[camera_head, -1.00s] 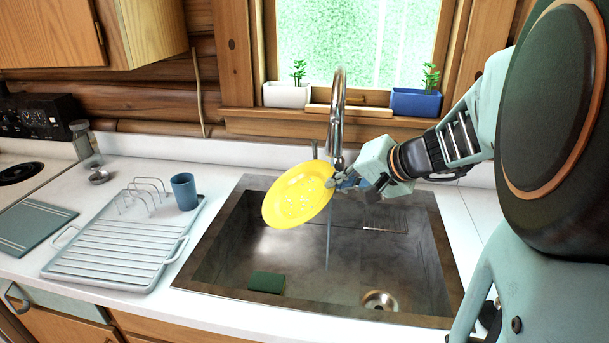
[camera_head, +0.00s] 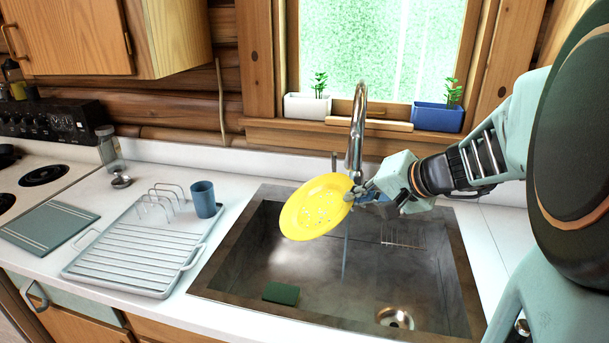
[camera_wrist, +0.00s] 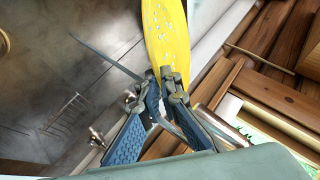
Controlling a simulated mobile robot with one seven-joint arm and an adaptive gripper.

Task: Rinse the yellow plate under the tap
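The yellow plate (camera_head: 312,208) is tilted over the sink, in front of the tap (camera_head: 357,130), with pale droplets or specks on its face. My gripper (camera_head: 358,195) is shut on the plate's right edge. In the wrist view the plate (camera_wrist: 166,35) extends away from the fingertips (camera_wrist: 172,78), which close on its rim. A thin stream of water (camera_head: 345,258) falls below the plate into the sink (camera_head: 250,235). The plate and gripper hide the spout's outlet, so I cannot tell exactly where the water meets the plate.
A grey dish rack (camera_head: 125,262) and blue cup (camera_head: 203,199) stand left of the sink. Planters (camera_head: 437,117) line the windowsill behind the tap.

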